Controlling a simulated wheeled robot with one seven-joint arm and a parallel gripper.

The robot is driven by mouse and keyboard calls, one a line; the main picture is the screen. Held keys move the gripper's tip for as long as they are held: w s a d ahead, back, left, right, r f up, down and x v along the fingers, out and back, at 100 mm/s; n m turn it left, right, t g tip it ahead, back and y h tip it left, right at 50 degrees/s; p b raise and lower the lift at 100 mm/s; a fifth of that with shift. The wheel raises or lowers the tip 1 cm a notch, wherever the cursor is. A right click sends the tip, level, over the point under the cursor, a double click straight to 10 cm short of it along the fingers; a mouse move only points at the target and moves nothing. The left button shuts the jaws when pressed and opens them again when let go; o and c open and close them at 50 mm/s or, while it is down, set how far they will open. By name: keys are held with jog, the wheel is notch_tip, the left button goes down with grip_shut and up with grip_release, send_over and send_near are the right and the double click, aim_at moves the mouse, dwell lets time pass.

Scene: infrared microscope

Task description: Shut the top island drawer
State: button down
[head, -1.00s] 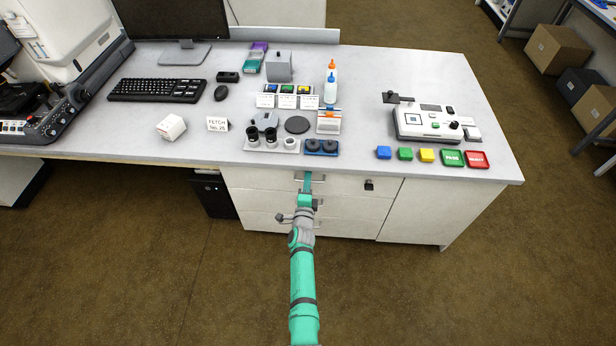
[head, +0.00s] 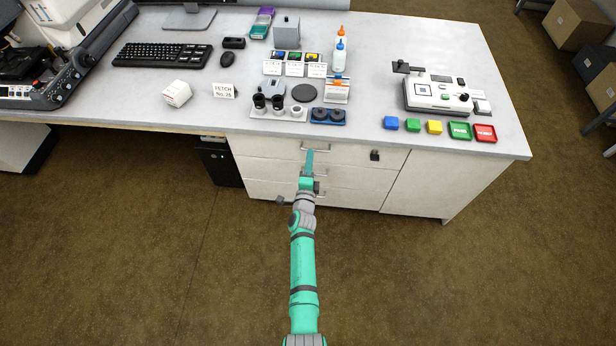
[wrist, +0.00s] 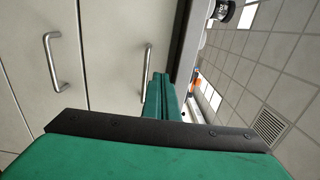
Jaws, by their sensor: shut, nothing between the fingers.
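The top island drawer (head: 347,151) is the uppermost white front under the grey worktop. Its front looks flush with the drawer fronts below, with no open gap visible. Its bar handle (head: 316,147) is near the middle of the front, and shows in the wrist view (wrist: 148,68) too. My gripper (head: 310,153) is shut and empty, its fingertips just in front of the drawer by the left part of the handle. In the wrist view my gripper (wrist: 160,92) overlaps the lower end of the handle; I cannot tell if it touches.
A dark lock (head: 375,155) hangs at the drawer's right. More drawers lie below, and a cabinet door (head: 437,183) is to the right. A black computer case (head: 219,162) stands under the worktop (head: 374,68) at left. The floor around my arm is clear.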

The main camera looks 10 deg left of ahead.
jog(key=s, duration=0.8)
jog(key=shift+s+d, duration=0.2)
jog(key=shift+d, duration=0.2)
jog(key=s+d+r+n+g, duration=0.15)
jog(key=s+n, duration=0.25)
jog(key=s, duration=0.9)
jog(key=s+d+r+n, duration=0.1)
jog(key=s+d+n, duration=0.3)
jog(key=s, duration=0.9)
jog(key=s+r+n+g, duration=0.1)
jog(key=s+r+n, duration=0.9)
jog(key=s+r, duration=0.4)
jog(key=v, duration=0.3)
jog(key=shift+s+a, duration=0.2)
jog(key=shift+s, duration=0.25)
